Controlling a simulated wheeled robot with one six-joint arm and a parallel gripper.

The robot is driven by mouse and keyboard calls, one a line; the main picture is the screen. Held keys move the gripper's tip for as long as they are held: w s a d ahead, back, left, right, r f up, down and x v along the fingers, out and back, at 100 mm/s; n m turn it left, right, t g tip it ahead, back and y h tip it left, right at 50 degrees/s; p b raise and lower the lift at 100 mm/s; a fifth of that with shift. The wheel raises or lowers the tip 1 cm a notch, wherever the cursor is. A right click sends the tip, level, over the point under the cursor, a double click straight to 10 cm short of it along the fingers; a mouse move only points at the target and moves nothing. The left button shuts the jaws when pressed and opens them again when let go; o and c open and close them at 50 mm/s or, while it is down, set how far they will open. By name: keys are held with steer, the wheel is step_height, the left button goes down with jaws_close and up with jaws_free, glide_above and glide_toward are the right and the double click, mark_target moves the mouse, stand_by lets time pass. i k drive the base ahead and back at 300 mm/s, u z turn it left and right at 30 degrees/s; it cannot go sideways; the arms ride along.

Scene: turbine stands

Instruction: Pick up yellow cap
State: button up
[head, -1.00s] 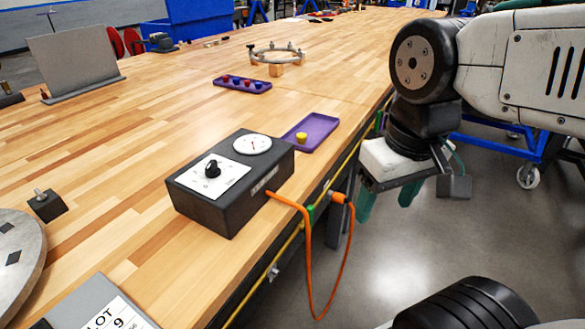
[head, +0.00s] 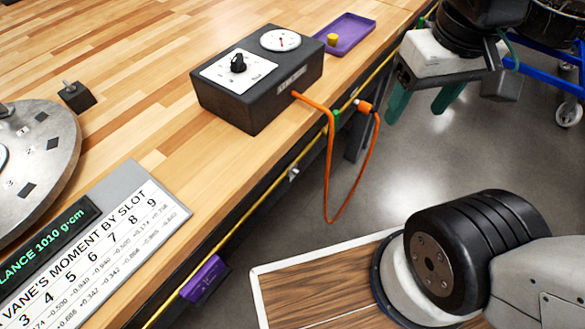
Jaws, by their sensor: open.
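The yellow cap (head: 332,39) is a small yellow piece in the purple tray (head: 352,28) near the table's edge, at the top of the head view. My gripper (head: 422,107) hangs over the floor beside the table, to the right of and lower in the picture than the tray. Its two green fingers point down and stand apart, with nothing between them. The gripper is clear of the cap and the tray.
A black box (head: 258,82) with a knob and a dial stands near the table edge, left of the tray. An orange cable (head: 330,165) loops off it beyond the edge. A chart board (head: 100,235) and a round metal disc (head: 40,145) lie at left.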

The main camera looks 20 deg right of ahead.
mark_target(332, 38)
steer(key=z, duration=0.5)
steer(key=k, duration=0.6)
steer(key=z, duration=1.1)
steer(key=i, duration=1.45)
steer(key=u, duration=1.05)
steer(key=i, duration=0.6)
steer(key=u, duration=0.65)
